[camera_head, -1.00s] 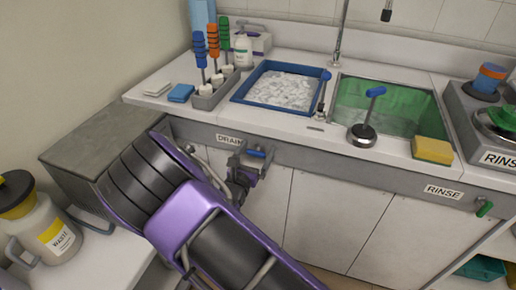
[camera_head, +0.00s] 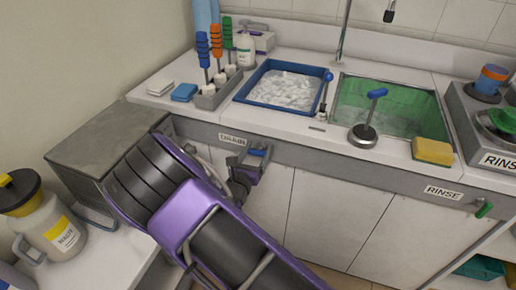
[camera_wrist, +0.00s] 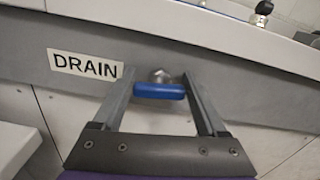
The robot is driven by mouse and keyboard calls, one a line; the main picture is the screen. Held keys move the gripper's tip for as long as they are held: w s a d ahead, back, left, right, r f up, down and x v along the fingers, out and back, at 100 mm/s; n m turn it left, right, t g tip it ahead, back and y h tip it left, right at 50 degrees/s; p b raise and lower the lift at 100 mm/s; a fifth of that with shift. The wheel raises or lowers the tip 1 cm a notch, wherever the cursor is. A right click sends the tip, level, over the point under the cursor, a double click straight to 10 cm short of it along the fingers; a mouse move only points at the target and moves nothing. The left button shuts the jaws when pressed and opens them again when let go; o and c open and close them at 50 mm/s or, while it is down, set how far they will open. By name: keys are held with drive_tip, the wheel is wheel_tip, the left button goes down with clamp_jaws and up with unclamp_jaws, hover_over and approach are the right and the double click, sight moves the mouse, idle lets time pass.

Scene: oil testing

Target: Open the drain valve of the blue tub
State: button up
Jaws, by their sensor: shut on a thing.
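The blue tub (camera_head: 240,96) is a rectangular basin set in the counter, filled with white suds. Below it on the grey front panel is a label reading DRAIN, and beside the label is the valve's blue handle (camera_head: 257,152). In the wrist view the blue handle (camera_wrist: 160,91) lies crosswise under a metal fitting (camera_wrist: 160,75), right of the DRAIN label (camera_wrist: 86,66). My gripper (camera_wrist: 161,88) has one finger at each end of the handle and is shut on it. In the head view my gripper (camera_head: 245,160) partly hides the valve.
A rack of brushes (camera_head: 213,97) stands left of the tub. A waste jug (camera_head: 52,232) is at the lower left. Cabinet doors lie below the panel.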

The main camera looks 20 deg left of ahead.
drive_tip(key=n+p, duration=0.3)
drive_tip(key=n, duration=0.1)
drive_tip(key=shift+a, duration=0.15)
drive_tip(key=n+p, duration=0.2)
drive_tip(key=n, duration=0.2)
drive_tip(key=shift+f, duration=0.1)
drive_tip(key=n+p, duration=0.1)
drive_tip(key=n, duration=0.3)
drive_tip(key=shift+a+f+n+p, duration=0.15)
drive_tip(key=shift+n+p, duration=0.15)
drive_tip(key=shift+p, duration=0.1)
drive_tip(key=shift+f+n+p, duration=0.2)
drive_tip(key=shift+n+p, duration=0.25)
drive_tip(key=shift+n, duration=1.45)
drive_tip(key=o, duration=1.3)
drive_tip(key=s+a, duration=0.1)
drive_tip(key=s, duration=1.6)
drive_tip(key=shift+s+a, duration=0.2)
drive_tip(key=shift+r, duration=0.1)
